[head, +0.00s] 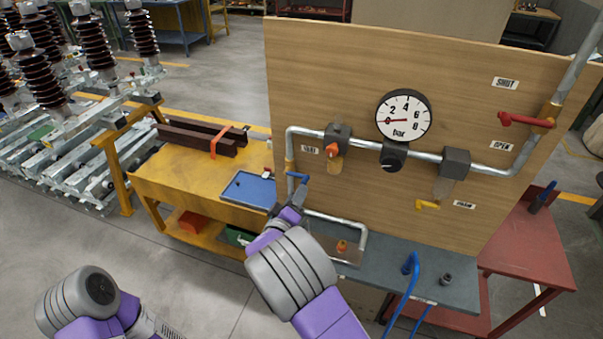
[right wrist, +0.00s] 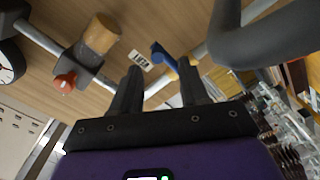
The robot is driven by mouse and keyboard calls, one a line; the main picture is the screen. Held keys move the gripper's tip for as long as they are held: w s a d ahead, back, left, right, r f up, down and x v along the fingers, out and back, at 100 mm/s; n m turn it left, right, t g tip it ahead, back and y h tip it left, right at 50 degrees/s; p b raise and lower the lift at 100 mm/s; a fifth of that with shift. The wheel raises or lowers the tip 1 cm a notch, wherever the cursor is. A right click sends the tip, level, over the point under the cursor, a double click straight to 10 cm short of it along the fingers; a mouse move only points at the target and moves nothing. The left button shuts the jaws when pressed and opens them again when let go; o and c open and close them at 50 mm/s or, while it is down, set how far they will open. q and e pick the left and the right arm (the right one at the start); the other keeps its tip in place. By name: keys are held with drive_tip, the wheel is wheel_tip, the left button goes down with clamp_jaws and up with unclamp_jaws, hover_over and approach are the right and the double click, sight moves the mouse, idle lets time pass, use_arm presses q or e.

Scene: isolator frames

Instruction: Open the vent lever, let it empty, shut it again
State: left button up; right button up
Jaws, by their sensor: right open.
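The blue vent lever (head: 298,177) is on the vertical pipe at the left of the wooden panel, below a small label (head: 309,150). The lever (right wrist: 161,53) also shows in the right wrist view, by a yellow fitting. My right gripper (head: 300,194) is just below the lever in the head view. In the right wrist view its two fingers (right wrist: 160,82) are apart, with the lever beyond their tips and nothing visible between them. Contact with the lever cannot be told. My left gripper is outside the view; only part of that arm shows.
The dial gauge (head: 404,116) has its red needle near 0. A red lever (head: 520,120) is at the right, by the SHUT and OPEN labels. A yellow lever (head: 427,205) hangs low. A yellow bench (head: 165,175) with a blue tray (head: 246,190) stands left.

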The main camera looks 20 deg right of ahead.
sight(305, 179)
drive_tip(key=shift+x, duration=3.4)
drive_tip(key=shift+s+d+r, duration=0.1)
drive_tip(key=shift+s+d, duration=0.05)
